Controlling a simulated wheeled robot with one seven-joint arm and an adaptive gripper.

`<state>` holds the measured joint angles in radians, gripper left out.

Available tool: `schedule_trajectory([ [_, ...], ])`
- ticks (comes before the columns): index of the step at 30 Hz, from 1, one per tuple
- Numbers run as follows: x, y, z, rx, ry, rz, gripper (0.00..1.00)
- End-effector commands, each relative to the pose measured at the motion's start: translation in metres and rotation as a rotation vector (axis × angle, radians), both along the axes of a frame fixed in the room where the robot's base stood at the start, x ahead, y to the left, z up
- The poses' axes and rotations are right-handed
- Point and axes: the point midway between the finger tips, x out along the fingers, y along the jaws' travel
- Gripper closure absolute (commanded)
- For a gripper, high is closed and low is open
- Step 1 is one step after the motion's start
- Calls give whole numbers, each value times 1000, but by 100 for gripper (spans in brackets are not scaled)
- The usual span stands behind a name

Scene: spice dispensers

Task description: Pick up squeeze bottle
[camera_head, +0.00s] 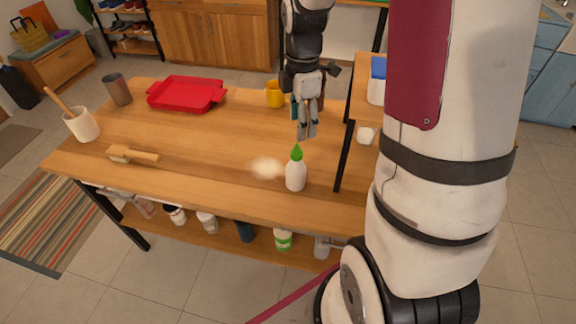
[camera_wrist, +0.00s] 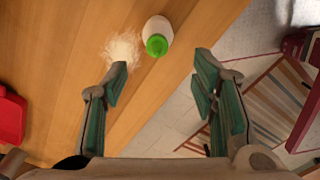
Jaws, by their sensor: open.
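A white squeeze bottle (camera_head: 296,174) with a green pointed cap stands upright near the front edge of the wooden table (camera_head: 215,135). In the wrist view the bottle (camera_wrist: 158,30) shows from above, ahead of and between the fingers, near the table's edge. My gripper (camera_head: 307,134) hangs above the table, just behind and above the bottle in the head view. In the wrist view my gripper (camera_wrist: 160,80) is open, its green-lined fingers spread apart with nothing between the tips. The bottle is apart from the fingers.
A pale powdery patch (camera_head: 267,168) lies left of the bottle. A red tray (camera_head: 187,93), a yellow mug (camera_head: 275,94), a brush (camera_head: 133,154), a grey cup (camera_head: 117,89) and a white utensil pot (camera_head: 81,124) stand farther off. A black shelf leg (camera_head: 345,155) rises close on the right.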

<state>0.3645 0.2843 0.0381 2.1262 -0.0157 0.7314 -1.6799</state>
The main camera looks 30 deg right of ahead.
Motion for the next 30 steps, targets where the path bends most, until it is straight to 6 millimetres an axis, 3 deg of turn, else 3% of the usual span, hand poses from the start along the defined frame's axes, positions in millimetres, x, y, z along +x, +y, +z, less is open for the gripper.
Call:
schedule_trajectory([
  [3, -1, 1, -25, 2, 6, 0, 47],
  [9, 0, 1, -56, 1, 3, -2, 47],
  [17, 0, 1, -73, 1, 3, -1, 47],
  [24, 4, 2, -106, 1, 4, -2, 47],
  [30, 4, 2, -117, 0, 1, -2, 47],
])
